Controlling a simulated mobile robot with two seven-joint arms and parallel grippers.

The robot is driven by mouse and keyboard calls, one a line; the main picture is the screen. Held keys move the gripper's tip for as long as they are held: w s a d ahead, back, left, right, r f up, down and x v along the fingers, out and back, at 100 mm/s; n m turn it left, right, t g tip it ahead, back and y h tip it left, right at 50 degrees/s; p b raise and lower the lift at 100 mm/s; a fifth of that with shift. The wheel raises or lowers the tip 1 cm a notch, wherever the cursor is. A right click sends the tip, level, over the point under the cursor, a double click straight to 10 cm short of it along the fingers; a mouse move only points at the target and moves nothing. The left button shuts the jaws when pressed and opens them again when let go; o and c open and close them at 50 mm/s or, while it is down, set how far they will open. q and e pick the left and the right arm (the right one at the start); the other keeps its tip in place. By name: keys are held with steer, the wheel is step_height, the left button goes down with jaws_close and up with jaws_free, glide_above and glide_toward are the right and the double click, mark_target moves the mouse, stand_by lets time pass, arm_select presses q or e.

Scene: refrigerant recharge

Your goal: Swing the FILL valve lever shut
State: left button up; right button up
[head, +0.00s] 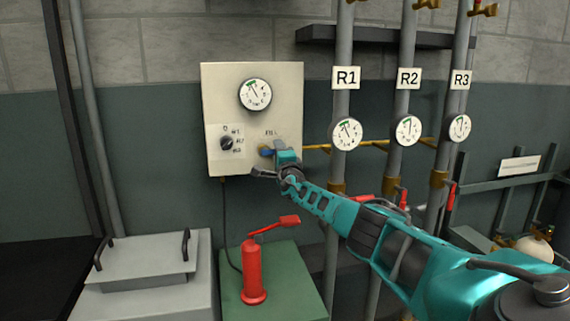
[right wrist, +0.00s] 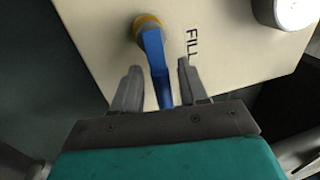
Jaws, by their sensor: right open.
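The FILL valve has a blue lever (right wrist: 156,62) on a yellow-brass hub (right wrist: 147,23), beside the printed FILL label (right wrist: 192,41). In the head view the blue lever (head: 266,152) shows small at the lower right of the cream panel (head: 225,88), partly hidden by my gripper. My right gripper (head: 268,164) is at the panel's lower right. In the right wrist view my right gripper (right wrist: 158,75) is open, with one finger on each side of the lever and a visible gap to each. My left gripper is not in view.
The panel carries a gauge (head: 255,94) and a selector knob (head: 227,143). Pipes labelled R1 (head: 346,77), R2 (head: 408,77) and R3 (head: 460,79) stand to the right. A red hand pump (head: 253,270) stands on a green box below, beside a grey lidded box (head: 150,262).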

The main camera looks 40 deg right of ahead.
steer(key=p+v, duration=0.2)
steer(key=v, duration=1)
steer(key=shift+s, duration=0.2)
steer(key=shift+a, duration=0.15)
